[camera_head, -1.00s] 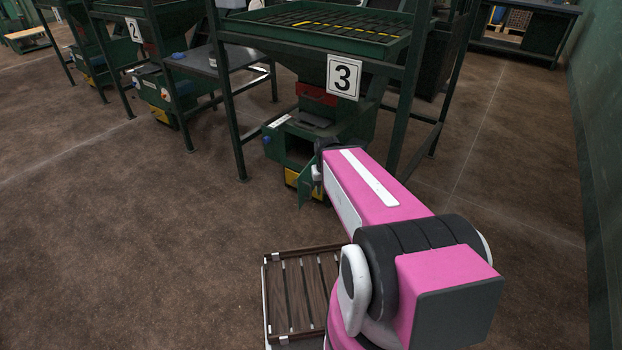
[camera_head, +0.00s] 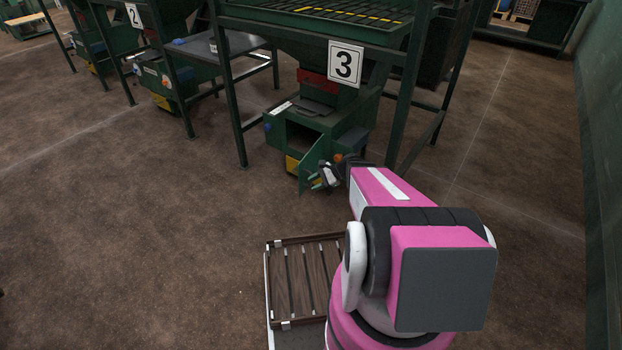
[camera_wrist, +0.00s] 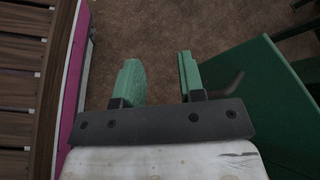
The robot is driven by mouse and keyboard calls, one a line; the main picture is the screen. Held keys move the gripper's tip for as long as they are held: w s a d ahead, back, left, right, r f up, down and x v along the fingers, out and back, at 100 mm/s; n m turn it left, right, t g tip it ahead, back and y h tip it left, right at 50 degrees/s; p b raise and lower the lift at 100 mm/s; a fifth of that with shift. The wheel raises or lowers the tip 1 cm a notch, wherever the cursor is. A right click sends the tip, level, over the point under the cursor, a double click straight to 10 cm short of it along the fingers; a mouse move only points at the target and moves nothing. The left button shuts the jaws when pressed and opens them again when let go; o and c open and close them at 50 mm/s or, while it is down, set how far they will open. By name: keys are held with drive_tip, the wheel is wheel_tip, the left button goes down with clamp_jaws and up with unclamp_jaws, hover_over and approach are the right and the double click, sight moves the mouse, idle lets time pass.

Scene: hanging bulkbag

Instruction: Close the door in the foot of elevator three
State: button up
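The green door (camera_head: 313,167) in the foot of elevator three (camera_head: 345,110) stands open, swung out towards me. The dark opening (camera_head: 302,138) is uncovered. My gripper (camera_head: 320,181) is low in front of the foot, on the right side of the door. In the wrist view my gripper (camera_wrist: 160,75) has its two green fingers apart with only floor between them. A large green panel (camera_wrist: 245,100), which looks like the door, lies just right of the right finger. A dark curved piece (camera_wrist: 235,82) shows against it. Whether finger and panel touch cannot be told.
The number 3 sign (camera_head: 345,64) hangs on the stand, whose green legs (camera_head: 405,110) flank the foot. A side table (camera_head: 215,48) stands to the left. Brown floor (camera_head: 150,220) is clear at left. A green wall (camera_head: 600,150) bounds the right.

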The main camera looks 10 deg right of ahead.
sight(311, 186)
drive_tip(key=w+d+f+m+t+y, duration=0.5)
drive_tip(key=w+d+f+m+t, duration=0.25)
drive_tip(key=m, duration=0.25)
drive_tip(key=shift+g, duration=0.35)
drive_tip(key=shift+r+x, duration=0.15)
drive_tip(key=shift+x, duration=1.9)
drive_tip(key=shift+r+x, duration=0.1)
drive_tip(key=shift+x, duration=1.95)
drive_tip(key=shift+s, duration=0.15)
drive_tip(key=shift+c, duration=0.3)
drive_tip(key=shift+a, duration=0.1)
clamp_jaws()
